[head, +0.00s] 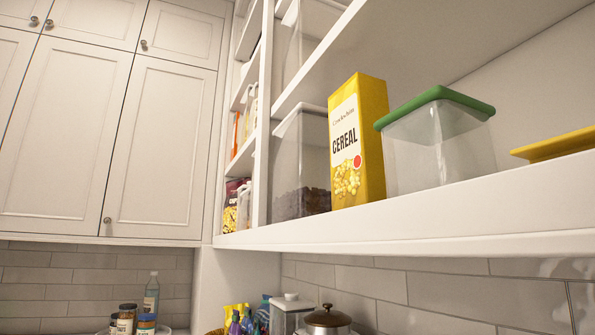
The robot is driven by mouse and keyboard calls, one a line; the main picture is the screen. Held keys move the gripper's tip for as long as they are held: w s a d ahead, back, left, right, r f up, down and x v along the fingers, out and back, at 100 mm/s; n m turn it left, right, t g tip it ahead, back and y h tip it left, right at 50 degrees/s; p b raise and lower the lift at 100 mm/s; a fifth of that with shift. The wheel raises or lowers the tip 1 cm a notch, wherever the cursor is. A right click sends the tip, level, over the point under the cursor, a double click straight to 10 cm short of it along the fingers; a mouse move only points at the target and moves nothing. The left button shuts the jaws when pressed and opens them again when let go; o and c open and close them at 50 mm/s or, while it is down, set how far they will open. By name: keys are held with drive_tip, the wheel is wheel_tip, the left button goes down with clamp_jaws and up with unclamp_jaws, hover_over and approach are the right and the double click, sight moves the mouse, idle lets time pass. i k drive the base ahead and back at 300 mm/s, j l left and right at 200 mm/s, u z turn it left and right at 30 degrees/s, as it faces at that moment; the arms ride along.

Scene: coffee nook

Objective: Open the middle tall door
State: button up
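White tall cabinet doors stand side by side at the left in the head view, all shut. A further tall door (12,75) is cut by the left edge. I cannot tell for sure which is the middle one of the whole row. My gripper is not in view.
Small upper doors (95,20) with round knobs sit above, also shut. An open shelf (440,215) at right holds a cereal box (358,140) and a green-lidded container (437,145). Jars (126,318), a bottle (151,295) and a pot (327,320) stand below. No obstacle shows before the doors.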

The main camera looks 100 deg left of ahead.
sight(57, 151)
drive_tip(key=u, duration=4.25)
